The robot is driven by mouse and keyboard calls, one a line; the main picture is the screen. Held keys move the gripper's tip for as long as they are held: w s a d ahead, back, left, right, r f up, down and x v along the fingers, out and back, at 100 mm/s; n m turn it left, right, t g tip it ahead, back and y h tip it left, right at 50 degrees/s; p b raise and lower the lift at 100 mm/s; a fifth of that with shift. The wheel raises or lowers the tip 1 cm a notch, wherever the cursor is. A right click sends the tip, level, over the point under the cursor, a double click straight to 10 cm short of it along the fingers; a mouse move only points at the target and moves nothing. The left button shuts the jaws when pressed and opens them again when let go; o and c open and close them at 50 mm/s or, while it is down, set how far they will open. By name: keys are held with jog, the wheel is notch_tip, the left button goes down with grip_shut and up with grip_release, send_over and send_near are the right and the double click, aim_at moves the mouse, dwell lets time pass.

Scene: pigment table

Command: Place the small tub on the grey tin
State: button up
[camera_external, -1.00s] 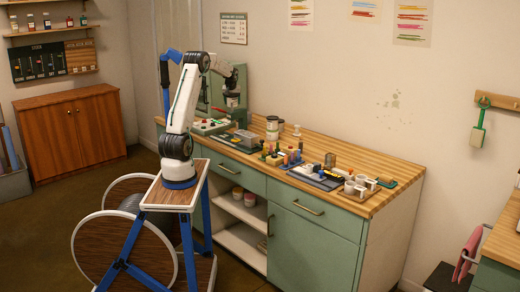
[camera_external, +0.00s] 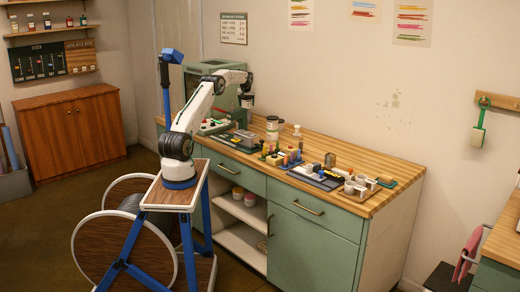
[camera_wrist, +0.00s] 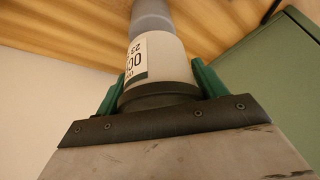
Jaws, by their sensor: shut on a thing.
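My gripper (camera_wrist: 157,88) has its green fingers on both sides of a small white tub (camera_wrist: 160,58) with a dark lid and a printed label. It is shut on the tub near the lid. A grey cylinder (camera_wrist: 150,14), perhaps the grey tin, shows just beyond the tub in the wrist view. Whether the two touch cannot be told. In the external view the tub (camera_external: 247,101) hangs under my wrist above the back left of the counter. A light tin with a dark top (camera_external: 272,126) stands on the counter to its right.
A green booth (camera_external: 206,82) stands behind my arm, and a green surface (camera_wrist: 275,75) is close on the right in the wrist view. A grey box (camera_external: 245,138), several small bottles and a tray of white cups (camera_external: 358,187) occupy the wooden counter (camera_external: 345,160).

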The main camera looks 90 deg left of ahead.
aim_at(247, 99)
jog(key=shift+w+a, duration=0.2)
jog(key=shift+a, duration=0.05)
jog(key=shift+f, duration=1.75)
jog(key=shift+f, duration=0.1)
jog(key=o, duration=1.2)
jog(key=shift+f, duration=0.1)
jog(key=v, duration=1.2)
